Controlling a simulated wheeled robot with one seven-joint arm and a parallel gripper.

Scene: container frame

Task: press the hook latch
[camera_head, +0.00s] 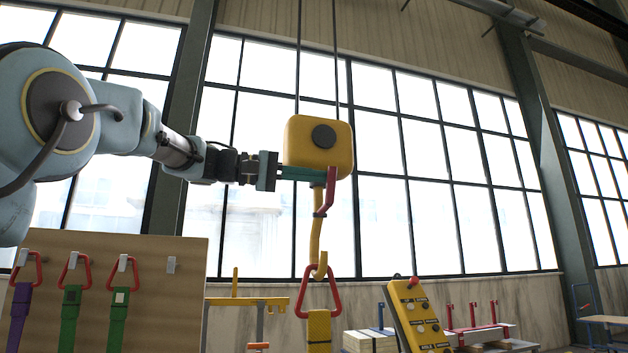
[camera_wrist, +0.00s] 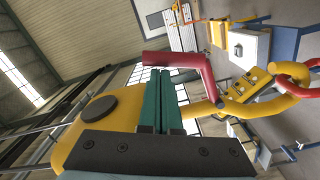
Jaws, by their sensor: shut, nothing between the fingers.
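The yellow hook block (camera_head: 301,138) hangs from two cables, with a dark round disc on its face. Below it hangs the yellow hook (camera_head: 316,240); it also shows in the wrist view (camera_wrist: 262,112). The red bent hook latch (camera_head: 329,192) sits at the hook's upper part, and its bend shows in the wrist view (camera_wrist: 198,72). My gripper (camera_head: 318,174) reaches in from the left, its teal fingers shut and empty. Its fingertips (camera_wrist: 160,72) are beside the latch's upper end, just under the block; I cannot tell whether they touch it.
A red triangular ring (camera_head: 306,297) with a yellow strap hangs in the hook's bottom curve. A board (camera_head: 190,270) at left carries purple and green straps with red rings. A yellow button panel (camera_head: 416,316) stands lower right. Tall windows stand behind.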

